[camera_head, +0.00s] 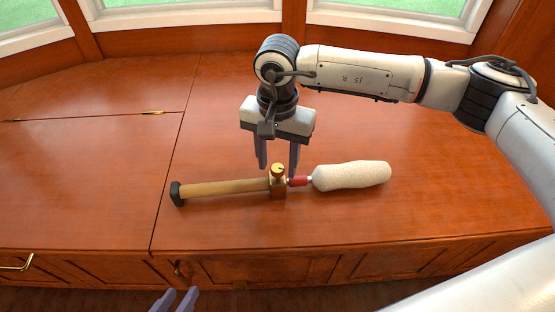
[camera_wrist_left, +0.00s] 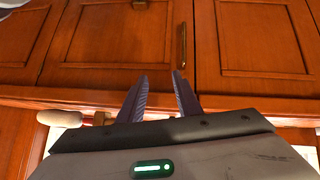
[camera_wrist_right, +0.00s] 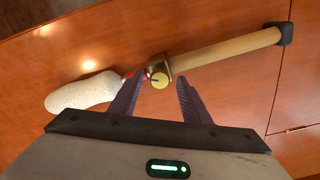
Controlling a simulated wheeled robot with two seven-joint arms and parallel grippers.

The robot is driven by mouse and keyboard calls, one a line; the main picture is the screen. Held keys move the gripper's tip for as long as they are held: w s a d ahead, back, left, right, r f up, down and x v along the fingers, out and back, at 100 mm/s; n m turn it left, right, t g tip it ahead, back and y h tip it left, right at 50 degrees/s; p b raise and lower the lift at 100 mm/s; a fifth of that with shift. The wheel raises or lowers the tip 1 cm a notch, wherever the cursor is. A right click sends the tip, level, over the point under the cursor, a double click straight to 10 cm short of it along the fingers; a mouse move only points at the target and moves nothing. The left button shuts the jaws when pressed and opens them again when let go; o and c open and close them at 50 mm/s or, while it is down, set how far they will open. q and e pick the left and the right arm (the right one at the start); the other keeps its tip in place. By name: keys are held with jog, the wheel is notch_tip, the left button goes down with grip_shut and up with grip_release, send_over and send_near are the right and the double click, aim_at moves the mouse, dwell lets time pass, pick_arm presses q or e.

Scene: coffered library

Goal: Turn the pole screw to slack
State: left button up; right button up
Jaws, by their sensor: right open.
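A wooden pole (camera_head: 225,188) with a black end cap lies on the wooden top, joined through a brass collar (camera_head: 278,188) and a red piece to a fluffy cream roller (camera_head: 350,176). The pole screw (camera_head: 278,170), a round brass knob with a dark mark, stands on top of the collar. My right gripper (camera_head: 277,174) is open and points down, with a finger to either side of the screw and a gap on both sides. The right wrist view also shows the screw (camera_wrist_right: 159,80) between the fingertips. My left gripper (camera_head: 174,298) is open and empty, low in front of the cabinet.
The wooden top (camera_head: 90,190) is otherwise clear around the tool, with panel seams and small brass hinges at left. Cabinet doors with a brass handle (camera_wrist_left: 182,45) face my left gripper. Windows line the back.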

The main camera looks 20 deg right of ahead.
aim_at(277, 168)
pick_arm(q)
jog(key=shift+s+a+r+t+p, duration=0.3)
jog(key=shift+a+r+t+p, duration=0.2)
jog(key=shift+a+r+p, duration=0.4)
pick_arm(e)
notch_tip(277, 168, up, 10)
jog(key=shift+r, duration=0.15)
pick_arm(q)
jog(key=shift+s+d+f, duration=0.15)
jog(key=shift+d+f, duration=0.05)
jog(key=shift+d, duration=0.05)
